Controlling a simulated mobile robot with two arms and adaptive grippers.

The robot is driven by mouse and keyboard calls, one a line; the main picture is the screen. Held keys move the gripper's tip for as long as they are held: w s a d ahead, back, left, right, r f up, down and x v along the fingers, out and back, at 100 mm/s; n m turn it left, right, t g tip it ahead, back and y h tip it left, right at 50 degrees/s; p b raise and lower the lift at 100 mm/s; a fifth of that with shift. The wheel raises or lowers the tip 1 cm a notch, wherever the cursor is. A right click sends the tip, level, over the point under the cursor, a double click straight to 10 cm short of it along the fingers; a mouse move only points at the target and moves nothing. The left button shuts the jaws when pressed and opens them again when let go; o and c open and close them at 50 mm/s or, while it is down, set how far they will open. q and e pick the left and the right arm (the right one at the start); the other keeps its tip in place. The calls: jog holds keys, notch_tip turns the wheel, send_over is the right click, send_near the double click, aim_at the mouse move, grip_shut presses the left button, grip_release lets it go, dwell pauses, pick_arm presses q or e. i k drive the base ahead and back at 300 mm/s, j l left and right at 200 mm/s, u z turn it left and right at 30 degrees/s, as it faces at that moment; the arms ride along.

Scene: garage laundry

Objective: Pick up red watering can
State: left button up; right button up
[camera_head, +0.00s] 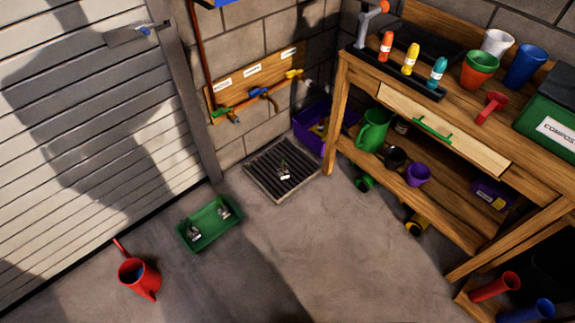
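The red watering can (145,277) stands on the concrete floor at the lower left of the head view, in front of the slatted metal door. A smaller red item (492,107), perhaps a scoop or small can, sits on the workbench top. Neither of my grippers shows in the head view.
A wooden workbench (340,110) with pots and a lower shelf fills the right. The floor in the lower middle is clear.

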aim_at(141, 278)
jog(key=u, duration=1.8)
